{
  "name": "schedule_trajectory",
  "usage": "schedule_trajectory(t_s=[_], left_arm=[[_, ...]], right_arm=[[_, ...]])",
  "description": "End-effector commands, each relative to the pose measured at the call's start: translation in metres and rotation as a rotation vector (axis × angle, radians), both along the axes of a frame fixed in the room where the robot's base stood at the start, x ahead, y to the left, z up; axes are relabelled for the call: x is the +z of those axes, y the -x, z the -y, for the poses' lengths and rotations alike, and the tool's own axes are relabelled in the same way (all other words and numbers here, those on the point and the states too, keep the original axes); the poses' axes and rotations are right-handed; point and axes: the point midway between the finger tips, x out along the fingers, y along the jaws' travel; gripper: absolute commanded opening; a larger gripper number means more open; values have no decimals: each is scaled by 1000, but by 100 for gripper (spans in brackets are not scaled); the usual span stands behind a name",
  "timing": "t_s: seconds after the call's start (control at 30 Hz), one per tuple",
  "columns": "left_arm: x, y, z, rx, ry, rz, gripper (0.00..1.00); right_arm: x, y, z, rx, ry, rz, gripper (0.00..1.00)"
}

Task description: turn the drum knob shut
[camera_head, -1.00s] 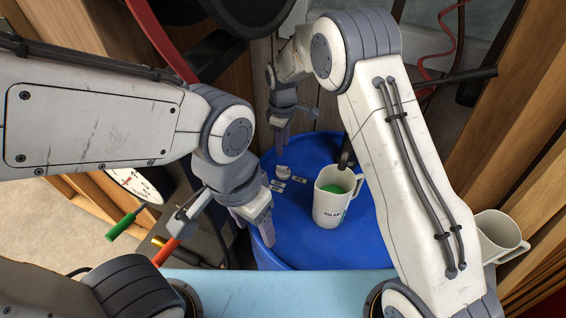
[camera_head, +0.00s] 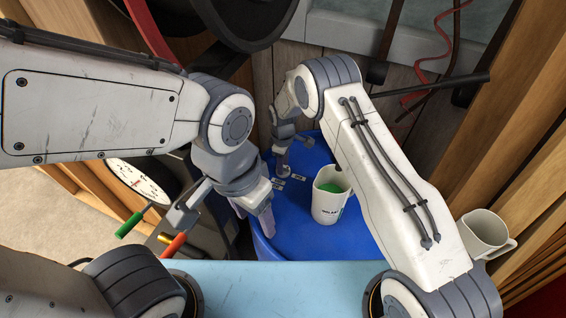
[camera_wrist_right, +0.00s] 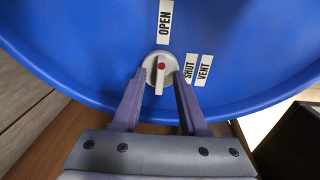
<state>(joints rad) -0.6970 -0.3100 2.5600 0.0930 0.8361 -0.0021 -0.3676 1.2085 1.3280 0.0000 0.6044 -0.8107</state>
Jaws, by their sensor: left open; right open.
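The drum knob (camera_wrist_right: 160,74) is a round grey-white dial with a raised bar and a red dot, on the blue drum lid (camera_wrist_right: 90,50). Its bar lies in line with the OPEN label (camera_wrist_right: 165,20). The SHUT label (camera_wrist_right: 189,68) is to its right. My right gripper (camera_wrist_right: 158,88) is open, with its fingertips on either side of the knob's near part; I cannot tell if they touch it. In the head view my right gripper (camera_head: 281,164) is low over the lid and largely hides the knob. My left gripper (camera_head: 266,222) is open by the drum's near left edge.
A VENT label (camera_wrist_right: 204,70) sits beside SHUT. A white mug (camera_head: 329,205) with green contents stands on the lid, right of my right gripper. Another mug (camera_head: 484,233) stands at the right. A dial gauge (camera_head: 136,180) and colored handles (camera_head: 173,246) are at the left.

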Motion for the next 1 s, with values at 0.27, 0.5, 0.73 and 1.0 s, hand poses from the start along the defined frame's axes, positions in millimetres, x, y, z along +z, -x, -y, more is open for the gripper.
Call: schedule_trajectory(t_s=[0.27, 0.5, 0.73, 1.0], left_arm=[[0, 0, 0, 0, 0, 0, 62], [-2, 0, 0, 0, 0, 0, 62], [-12, 0, 0, 2, 0, 0, 62], [-35, 0, 0, 6, 0, -1, 62]], right_arm=[[0, 0, 0, 0, 0, 0, 0], [0, 0, 0, -8, 0, 0, 0], [-2, 0, 0, -83, 0, -1, 0], [-4, 0, 0, -289, 0, 0, 0]])
